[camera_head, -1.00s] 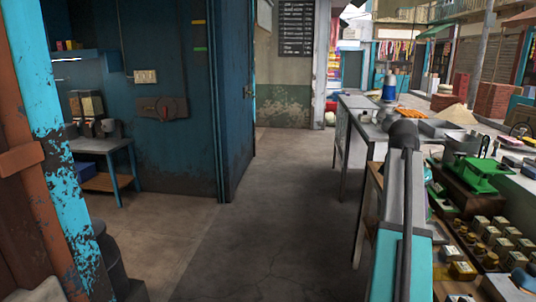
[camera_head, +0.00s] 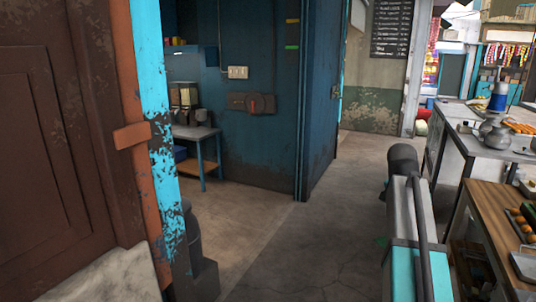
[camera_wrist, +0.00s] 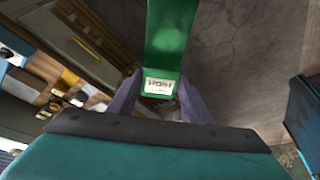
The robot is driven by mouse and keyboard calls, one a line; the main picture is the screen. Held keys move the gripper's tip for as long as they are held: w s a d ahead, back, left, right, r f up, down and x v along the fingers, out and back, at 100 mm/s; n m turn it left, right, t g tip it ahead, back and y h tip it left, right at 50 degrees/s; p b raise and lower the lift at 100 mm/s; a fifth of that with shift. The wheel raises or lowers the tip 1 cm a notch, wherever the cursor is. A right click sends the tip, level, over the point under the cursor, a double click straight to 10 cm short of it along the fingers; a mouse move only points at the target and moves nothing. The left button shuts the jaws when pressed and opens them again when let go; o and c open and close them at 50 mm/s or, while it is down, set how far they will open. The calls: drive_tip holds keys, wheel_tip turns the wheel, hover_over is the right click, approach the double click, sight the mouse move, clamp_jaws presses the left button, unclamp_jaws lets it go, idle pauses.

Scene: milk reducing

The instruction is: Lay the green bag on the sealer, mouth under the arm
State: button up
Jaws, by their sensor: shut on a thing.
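The green bag (camera_wrist: 166,35) shows in the wrist view as a green strip with a white printed label near my fingers. My gripper (camera_wrist: 160,100) is shut on it, with one finger at each side of the label. The bag hangs out beyond the fingers over a grey floor. In the head view my arm hides the gripper and most of the bag. I cannot make out the sealer in either view.
A wooden-topped stall table (camera_head: 492,215) and a metal counter (camera_head: 462,140) stand at the right. A blue wall (camera_head: 255,125) with a small side table (camera_head: 197,131) is at the left. A brown door (camera_head: 60,150) is near on the left. The middle floor (camera_head: 320,225) is clear.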

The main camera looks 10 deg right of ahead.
drive_tip(key=w+a+f+n+t+y, duration=0.1)
drive_tip(key=a+n, duration=0.4)
drive_tip(key=a, duration=0.6)
drive_tip(key=w+a+f+n+t+y, duration=0.1)
drive_tip(key=w+a+f+n+y, duration=0.1)
drive_tip(key=a, duration=0.9)
drive_tip(key=w+a+f+n+t+y+b, duration=0.1)
drive_tip(key=w+a+f+n, duration=0.3)
drive_tip(key=a+n, duration=0.4)
drive_tip(key=a+f, duration=0.1)
drive_tip(key=a, duration=0.2)
drive_tip(key=shift+a, duration=0.3)
drive_tip(key=s+f, duration=0.5)
drive_tip(key=f, duration=0.1)
drive_tip(key=shift+f, duration=0.3)
drive_tip(key=shift+s, duration=0.25)
